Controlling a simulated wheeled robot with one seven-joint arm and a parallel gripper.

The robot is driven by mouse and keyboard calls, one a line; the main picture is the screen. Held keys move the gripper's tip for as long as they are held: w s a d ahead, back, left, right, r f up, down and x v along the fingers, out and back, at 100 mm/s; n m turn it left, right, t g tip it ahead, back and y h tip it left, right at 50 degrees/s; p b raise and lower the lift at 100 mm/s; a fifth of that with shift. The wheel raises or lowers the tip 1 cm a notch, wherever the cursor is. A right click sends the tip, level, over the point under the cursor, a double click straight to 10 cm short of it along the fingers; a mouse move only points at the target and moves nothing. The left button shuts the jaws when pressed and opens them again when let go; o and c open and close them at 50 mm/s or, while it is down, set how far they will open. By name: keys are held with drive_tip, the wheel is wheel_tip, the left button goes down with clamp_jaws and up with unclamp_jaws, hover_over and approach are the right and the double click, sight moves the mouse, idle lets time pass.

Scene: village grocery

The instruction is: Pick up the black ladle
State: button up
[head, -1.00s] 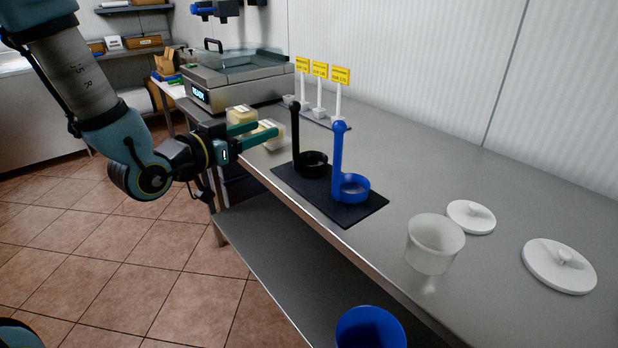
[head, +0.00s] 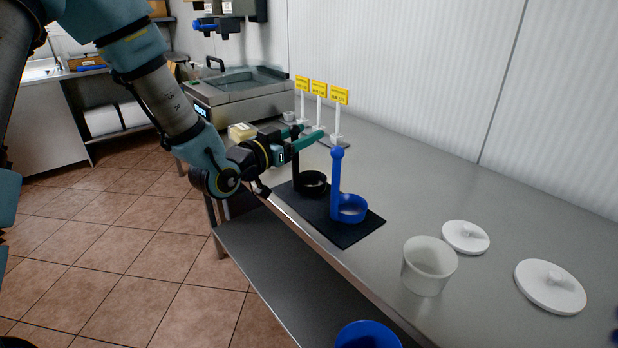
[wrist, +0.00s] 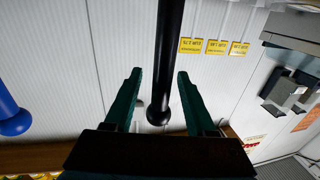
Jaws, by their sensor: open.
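The black ladle (head: 311,184) stands upright on a dark mat (head: 345,232), its bowl at the bottom and its handle rising. My gripper (head: 309,137) is open at the height of the upper handle, which is partly hidden by the fingers in the head view. In the wrist view the black handle (wrist: 168,60) with its rounded end lies between the two green fingers of my gripper (wrist: 157,88), with a gap on each side. I cannot tell how deep between them it is.
A blue ladle (head: 337,185) stands close to the right on the same mat; its knob (wrist: 12,118) shows at the left in the wrist view. Yellow price signs (head: 320,88) stand behind. A white tub (head: 428,266) and lids (head: 550,285) are on the right of the counter.

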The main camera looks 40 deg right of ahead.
drive_tip(key=shift+d, duration=0.25)
clamp_jaws()
idle(0.4)
